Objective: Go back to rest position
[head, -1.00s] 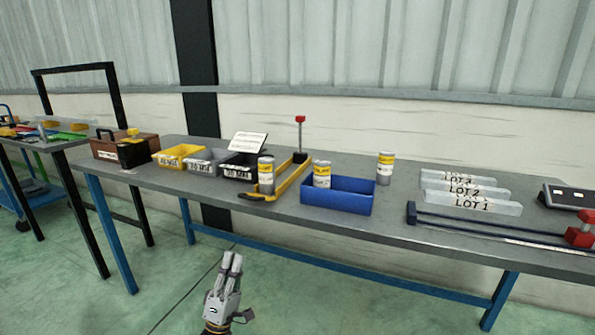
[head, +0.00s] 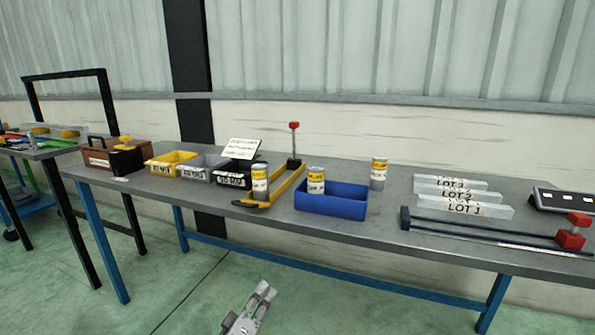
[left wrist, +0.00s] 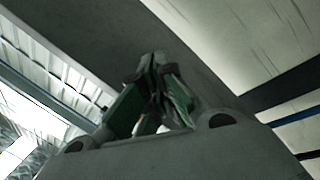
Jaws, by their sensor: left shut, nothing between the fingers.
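My left gripper (head: 262,292) shows low in the head view, in front of the workbench and below its top, over the green floor. It is shut and empty, and apart from the bench. Its fingers also show close together in the left wrist view (left wrist: 158,90). My right gripper is not in view.
The grey workbench (head: 390,228) with blue legs runs across the view. On it stand a blue bin (head: 335,205), several cans, small bins, a brown toolbox (head: 115,158) and LOT plates (head: 465,205). The floor in front (head: 180,290) is clear.

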